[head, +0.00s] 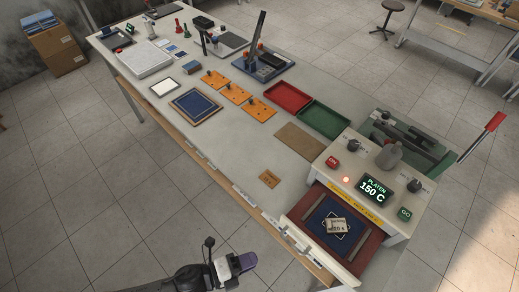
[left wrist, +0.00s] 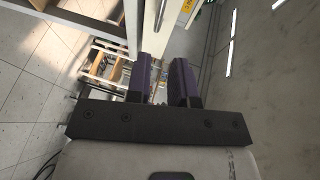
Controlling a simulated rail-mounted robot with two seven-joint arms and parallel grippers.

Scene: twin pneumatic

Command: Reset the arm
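My left gripper (head: 247,261) is at the bottom of the head view, over the floor in front of the table and left of the heat press (head: 360,172). In the left wrist view its two purple-padded fingers (left wrist: 164,78) stand apart with a gap between them. I see nothing held in the gap. The press's open drawer (head: 372,262), with a blue pad and a small printed block (head: 336,226) on it, is to the right of the gripper, apart from it. My right gripper is not in view.
The long table (head: 222,160) bears orange plates (head: 237,94), a red tray (head: 287,97), a green tray (head: 323,119) and a blue framed mat (head: 195,105). The press shows 150 C, with a red-handled lever (head: 494,122) at right.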

